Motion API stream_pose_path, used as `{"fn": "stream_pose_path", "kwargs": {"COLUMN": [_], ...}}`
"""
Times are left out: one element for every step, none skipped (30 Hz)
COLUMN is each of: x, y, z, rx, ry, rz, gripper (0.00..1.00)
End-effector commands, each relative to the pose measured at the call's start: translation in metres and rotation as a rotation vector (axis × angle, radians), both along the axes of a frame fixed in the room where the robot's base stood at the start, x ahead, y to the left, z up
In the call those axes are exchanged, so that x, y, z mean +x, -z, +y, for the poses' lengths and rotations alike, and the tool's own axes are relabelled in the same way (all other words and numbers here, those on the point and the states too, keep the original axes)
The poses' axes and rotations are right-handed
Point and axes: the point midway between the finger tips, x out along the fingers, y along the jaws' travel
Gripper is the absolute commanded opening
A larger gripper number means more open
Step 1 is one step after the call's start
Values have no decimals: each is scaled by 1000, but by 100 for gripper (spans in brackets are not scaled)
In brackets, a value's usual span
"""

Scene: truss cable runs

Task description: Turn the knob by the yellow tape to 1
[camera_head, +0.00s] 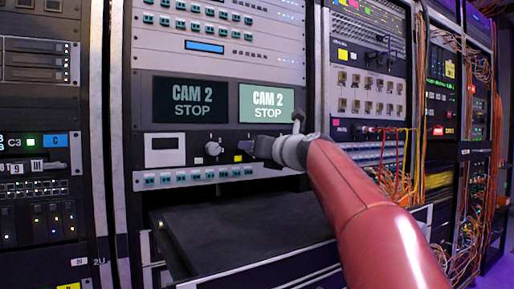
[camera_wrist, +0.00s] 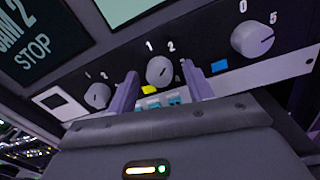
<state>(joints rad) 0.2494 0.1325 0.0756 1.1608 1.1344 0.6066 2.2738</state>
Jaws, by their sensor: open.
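The knob by the yellow tape (camera_wrist: 160,70) is a round grey knob in the middle of a dark panel in the wrist view, with a 1 and a 2 printed above it. The yellow tape (camera_wrist: 150,89) is just below and left of it, and also shows in the head view (camera_head: 238,157). I cannot clearly tell which number its mark faces. My gripper (camera_wrist: 160,77) is open, one finger on each side of this knob; I cannot tell whether they touch it. In the head view my gripper (camera_head: 258,147) hides this knob.
Another knob (camera_wrist: 97,95) is to the left, also in the head view (camera_head: 212,148). A larger knob (camera_wrist: 252,38) with blue tape (camera_wrist: 219,66) is to the right. Below the panel is a dark shelf (camera_head: 240,235). Orange cables (camera_head: 395,170) hang to the right.

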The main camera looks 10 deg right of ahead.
Motion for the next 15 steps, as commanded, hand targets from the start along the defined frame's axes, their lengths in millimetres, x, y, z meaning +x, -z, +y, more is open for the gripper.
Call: {"fn": "stream_pose_path", "kwargs": {"x": [0, 0, 0, 0, 0, 0, 0, 0, 0, 0, 0, 0, 0, 0, 0], "y": [0, 0, 0, 0, 0, 0, 0, 0, 0, 0, 0, 0, 0, 0, 0], "z": [0, 0, 0, 0, 0, 0, 0, 0, 0, 0, 0, 0, 0, 0, 0], "rx": [0, 0, 0, 0, 0, 0, 0, 0, 0, 0, 0, 0, 0, 0, -1], "ry": [0, 0, 0, 0, 0, 0, 0, 0, 0, 0, 0, 0, 0, 0, 0], "rz": [0, 0, 0, 0, 0, 0, 0, 0, 0, 0, 0, 0, 0, 0, 0], "gripper": [51, 51, 49, 45, 41, 35, 32, 28, 22, 18, 14, 9, 6, 6, 6]}}
